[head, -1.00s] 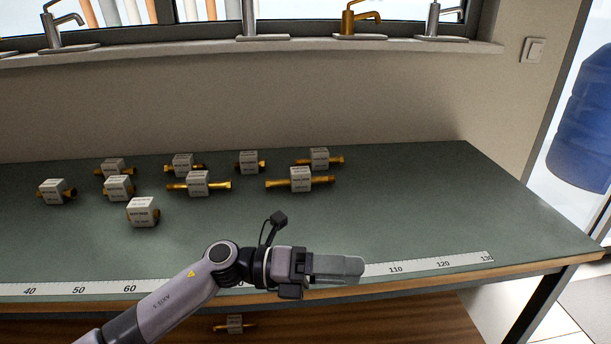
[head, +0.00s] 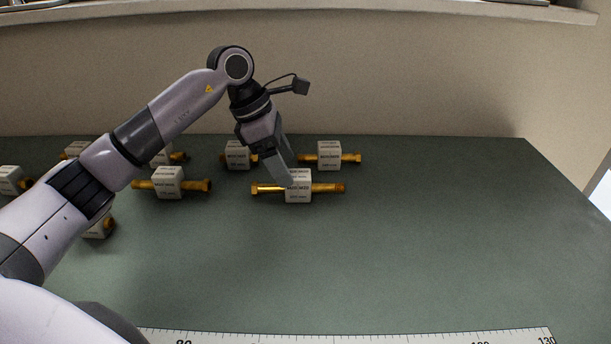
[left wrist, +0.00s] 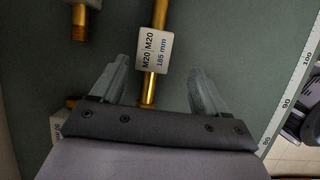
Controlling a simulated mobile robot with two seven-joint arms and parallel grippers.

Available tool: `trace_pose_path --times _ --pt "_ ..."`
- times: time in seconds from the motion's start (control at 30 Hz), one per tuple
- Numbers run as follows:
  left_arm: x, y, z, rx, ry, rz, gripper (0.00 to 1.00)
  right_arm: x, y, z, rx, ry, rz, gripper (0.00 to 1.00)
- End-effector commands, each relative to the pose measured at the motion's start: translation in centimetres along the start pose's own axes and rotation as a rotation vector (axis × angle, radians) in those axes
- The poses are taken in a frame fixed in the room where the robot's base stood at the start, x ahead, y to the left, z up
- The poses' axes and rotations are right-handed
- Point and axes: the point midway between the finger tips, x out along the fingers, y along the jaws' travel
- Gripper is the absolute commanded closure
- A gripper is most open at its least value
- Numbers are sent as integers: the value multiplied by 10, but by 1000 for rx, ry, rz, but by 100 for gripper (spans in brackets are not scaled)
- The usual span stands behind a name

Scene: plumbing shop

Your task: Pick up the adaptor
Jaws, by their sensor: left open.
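A brass adaptor with a white labelled block (head: 298,187) lies on the green table, its rod running left to right in the head view. In the left wrist view the same kind of adaptor, its block (left wrist: 153,50) marked M20 M20 185 mm, points down between the two fingers. My left gripper (head: 283,168) is open, reaching down from above just behind the left part of this adaptor. In the left wrist view the fingers of the left gripper (left wrist: 160,80) stand apart on both sides of the rod's near end. My right gripper is not in view.
Other adaptors stand close by: one at the left (head: 168,183), one behind at the right (head: 329,155), and one behind the gripper (head: 237,155). More are partly hidden by my left arm. The table (head: 430,240) is clear at right. A ruler (head: 350,336) lies along the front.

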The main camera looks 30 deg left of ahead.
Motion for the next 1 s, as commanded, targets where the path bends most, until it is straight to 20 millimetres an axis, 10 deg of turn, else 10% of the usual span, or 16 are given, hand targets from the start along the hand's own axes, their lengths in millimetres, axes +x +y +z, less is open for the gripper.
trace_pose_path --times 0.87,1.0 --pt "72 7 7 0 -2 0 26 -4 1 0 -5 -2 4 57" --pt "72 7 7 0 -2 0 65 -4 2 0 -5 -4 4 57"
